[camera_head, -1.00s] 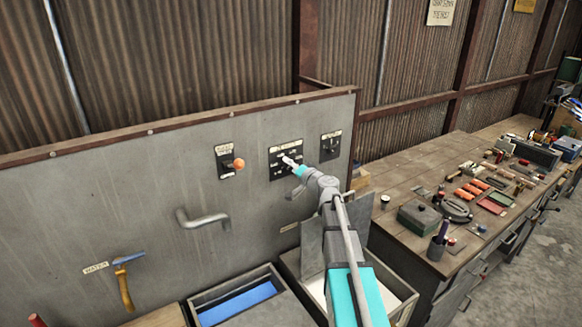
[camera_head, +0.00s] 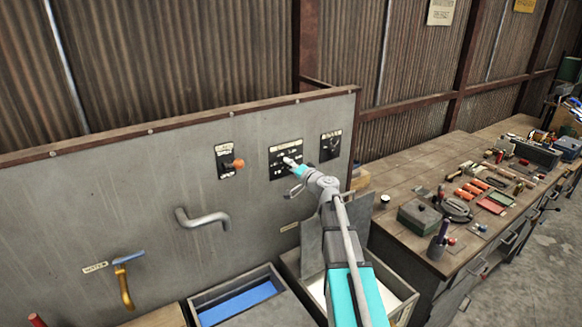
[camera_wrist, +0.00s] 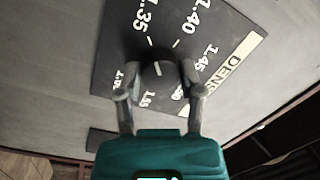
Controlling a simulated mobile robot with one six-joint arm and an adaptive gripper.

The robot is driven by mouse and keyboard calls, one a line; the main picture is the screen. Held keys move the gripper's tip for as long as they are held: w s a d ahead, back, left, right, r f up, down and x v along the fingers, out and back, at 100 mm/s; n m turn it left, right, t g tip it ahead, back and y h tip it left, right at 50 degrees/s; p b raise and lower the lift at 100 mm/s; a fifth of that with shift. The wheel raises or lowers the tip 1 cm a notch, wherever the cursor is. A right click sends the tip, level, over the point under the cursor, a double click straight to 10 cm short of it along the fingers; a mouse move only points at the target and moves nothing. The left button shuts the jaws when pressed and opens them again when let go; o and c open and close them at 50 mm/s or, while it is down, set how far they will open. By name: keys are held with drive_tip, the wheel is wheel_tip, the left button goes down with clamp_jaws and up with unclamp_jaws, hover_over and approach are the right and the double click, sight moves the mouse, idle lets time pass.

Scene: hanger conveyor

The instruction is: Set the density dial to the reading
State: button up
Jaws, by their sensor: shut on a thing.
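The density dial is a dark round knob (camera_wrist: 157,72) on a black plate with white numbers, seen in the wrist view. Readable marks include 1.35, 1.40 and 1.45. A pale label starting "DENS" (camera_wrist: 235,65) runs along the plate's edge. My gripper (camera_wrist: 158,88) is shut on the knob, one finger on each side. A short pale line shows on the knob, but the fingers hide part of the scale. In the head view my gripper (camera_head: 290,162) is at the middle black plate (camera_head: 284,149) on the grey panel, covering the knob.
On the panel, an orange-knobbed switch (camera_head: 238,163) is left of the dial and another black dial plate (camera_head: 331,146) is right. A grey bent pipe (camera_head: 203,219) and a blue-handled water tap (camera_head: 127,259) are lower left. A cluttered workbench (camera_head: 400,177) stands right.

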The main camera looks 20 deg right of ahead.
drive_tip(key=m+b, duration=0.1)
drive_tip(key=m, duration=0.9)
drive_tip(key=shift+t, duration=0.4)
drive_tip(key=o, duration=1.2)
drive_tip(key=shift+c, duration=0.2)
drive_tip(key=shift+n, duration=0.4)
